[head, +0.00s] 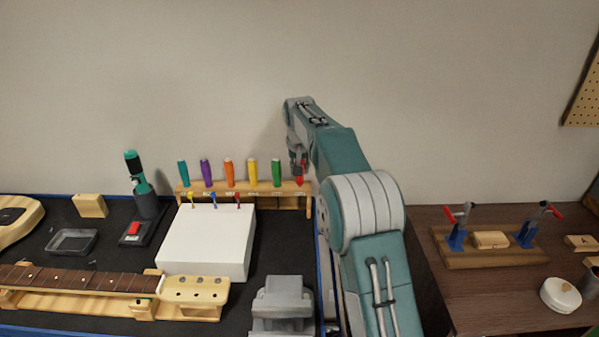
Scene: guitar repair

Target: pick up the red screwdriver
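The red screwdriver (299,181) is at the right end of a wooden rack (245,190), in line with teal, purple, orange, yellow and green screwdrivers. Only a small red part shows. My gripper (299,165) points down directly over it, and its tip overlaps the red handle in the head view. The fingers are small and partly hidden, so I cannot tell whether they are apart or closed on the handle.
The green screwdriver (276,172) stands close to the left of my gripper. A white box (207,245) with small coloured tools stands before the rack. A grey vise (283,300) and guitar neck (80,279) lie nearer. Clamps (456,236) stand on the right table.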

